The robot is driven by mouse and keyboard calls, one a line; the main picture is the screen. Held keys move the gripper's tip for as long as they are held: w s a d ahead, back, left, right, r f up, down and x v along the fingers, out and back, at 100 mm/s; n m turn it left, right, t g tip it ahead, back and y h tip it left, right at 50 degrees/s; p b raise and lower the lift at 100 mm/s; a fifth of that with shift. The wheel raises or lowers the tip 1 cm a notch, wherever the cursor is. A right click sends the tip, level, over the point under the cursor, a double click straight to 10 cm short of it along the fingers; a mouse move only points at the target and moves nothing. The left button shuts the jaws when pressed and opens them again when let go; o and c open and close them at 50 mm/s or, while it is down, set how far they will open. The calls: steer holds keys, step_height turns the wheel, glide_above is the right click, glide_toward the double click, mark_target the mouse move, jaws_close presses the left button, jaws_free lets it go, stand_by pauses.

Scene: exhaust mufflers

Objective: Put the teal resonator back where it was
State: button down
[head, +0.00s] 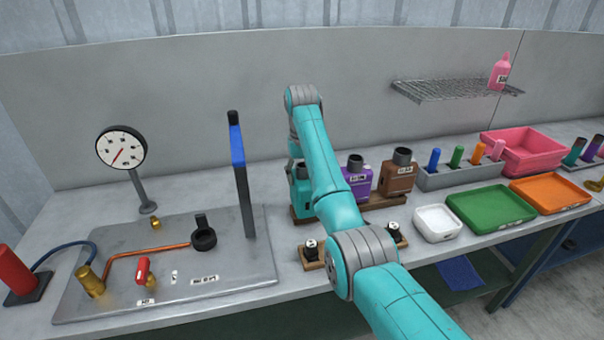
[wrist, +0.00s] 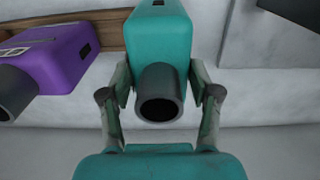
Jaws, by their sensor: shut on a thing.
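The teal resonator (wrist: 158,45), a box with a dark round neck, is between the two fingers of my gripper (wrist: 160,100) in the wrist view, with a finger against each side. In the head view the teal resonator (head: 301,192) shows only partly, at the left end of the wooden rack (head: 380,202); my teal arm hides the rest and most of the gripper. I cannot tell whether it rests on the rack or hangs just above it. The purple resonator (head: 358,180) stands beside it, and the brown one (head: 397,176) stands further right.
A blue-topped upright post (head: 240,175) rises left of the rack, on a metal plate (head: 220,278) with pipes and a gauge (head: 121,147). A small wooden block (head: 312,256) lies in front. White (head: 437,223), green (head: 490,208) and orange (head: 550,194) trays are at right.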

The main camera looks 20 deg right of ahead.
steer(key=shift+c, duration=1.2)
jaws_free()
